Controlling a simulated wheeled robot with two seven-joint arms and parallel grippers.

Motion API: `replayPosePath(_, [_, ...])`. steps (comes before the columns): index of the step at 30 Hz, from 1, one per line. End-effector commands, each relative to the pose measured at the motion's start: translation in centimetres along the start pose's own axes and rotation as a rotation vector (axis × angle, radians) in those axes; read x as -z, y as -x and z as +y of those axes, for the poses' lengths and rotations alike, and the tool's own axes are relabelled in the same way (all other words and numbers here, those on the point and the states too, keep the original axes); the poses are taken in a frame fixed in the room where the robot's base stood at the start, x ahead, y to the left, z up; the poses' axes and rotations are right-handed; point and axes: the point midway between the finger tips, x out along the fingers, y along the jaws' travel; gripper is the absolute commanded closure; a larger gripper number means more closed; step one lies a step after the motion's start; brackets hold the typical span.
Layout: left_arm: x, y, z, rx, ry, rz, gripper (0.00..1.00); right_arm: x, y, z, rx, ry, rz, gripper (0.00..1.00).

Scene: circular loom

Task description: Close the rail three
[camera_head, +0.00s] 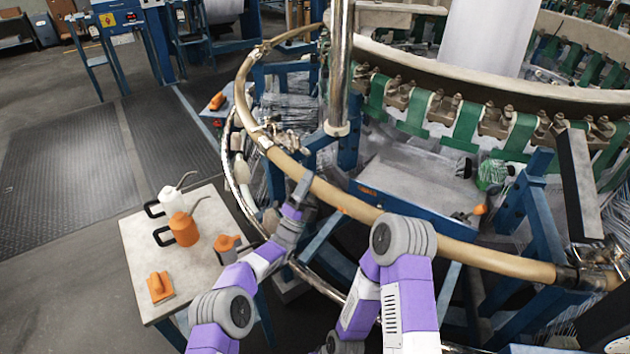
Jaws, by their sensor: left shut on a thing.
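A tan curved rail (345,200) sweeps around the front of the circular loom, from the upper left to the lower right. My left gripper (301,188) is shut on the rail, left of its middle. The fingertips are small and partly hidden against the rail. A dark fitting (580,278) sits at the rail's right end, and metal clamp parts (270,135) sit on its left stretch. My right arm bends in front of the rail near the middle and hides part of it. My right gripper does not show. Which section is rail three cannot be told.
A small table (205,262) at the left holds a white oil can (172,202), orange cans (184,230) and an orange block (160,287). Blue loom frame posts (540,225) stand behind the rail. A chrome post (338,80) rises behind it. The floor at far left is clear.

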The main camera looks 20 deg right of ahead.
Motion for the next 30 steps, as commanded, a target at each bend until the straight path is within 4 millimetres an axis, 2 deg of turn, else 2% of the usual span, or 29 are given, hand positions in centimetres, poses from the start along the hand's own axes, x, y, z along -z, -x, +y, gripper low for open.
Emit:
replayPosePath(1, [0.2, 0.8, 1.0, -0.021, 0.013, -0.002, 0.99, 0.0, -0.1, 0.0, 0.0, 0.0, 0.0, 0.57])
replayPosePath(6, [0.2, 0.9, 1.1, -0.026, 0.014, -0.002, 0.99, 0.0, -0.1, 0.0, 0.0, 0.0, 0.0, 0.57])
replayPosePath(7, [0.2, 1.0, 1.1, -0.027, 0.013, -0.002, 0.41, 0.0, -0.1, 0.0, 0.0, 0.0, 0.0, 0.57])
replayPosePath(10, [0.2, 0.9, 1.1, -0.025, 0.012, -0.002, 0.26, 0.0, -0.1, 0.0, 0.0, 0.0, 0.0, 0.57])
replayPosePath(22, [0.1, 0.8, 0.7, -0.017, 0.007, -0.002, 0.24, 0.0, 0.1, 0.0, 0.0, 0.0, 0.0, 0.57])
replayPosePath(26, [0.1, 2.3, 0.7, -0.021, 0.008, -0.003, 0.24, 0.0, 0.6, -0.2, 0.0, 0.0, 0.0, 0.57])
replayPosePath(30, [0.1, 4.7, 0.6, -0.021, 0.008, -0.003, 0.24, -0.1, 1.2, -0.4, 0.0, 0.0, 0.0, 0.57])
